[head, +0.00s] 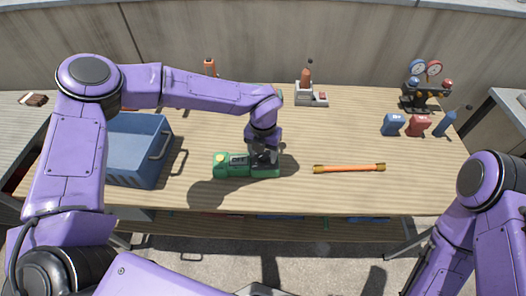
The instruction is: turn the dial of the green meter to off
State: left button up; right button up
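The green meter (231,167) lies flat on the wooden table, a little left of the middle. A yellow round spot shows at its left end. My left gripper (262,160) points down over the right half of the meter and hides part of it, where the dial may be. Whether its fingers touch the meter or are open or shut is too small to tell. My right arm comes in at the lower right, and its gripper is out of view.
A blue crate (133,168) stands left of the meter. An orange rod (349,168) lies to the right. A gauge manifold (425,85), blue bottle (393,124) and red bottle (418,125) stand at the right. An orange-handled tool (305,80) is at the back. The front middle-right is clear.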

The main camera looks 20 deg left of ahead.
aim_at(263, 155)
pick_arm(q)
notch_tip(263, 155, up, 11)
jog(key=b, duration=0.1)
jog(key=shift+f+b, duration=0.2)
jog(key=shift+b, duration=0.15)
dwell(0.3)
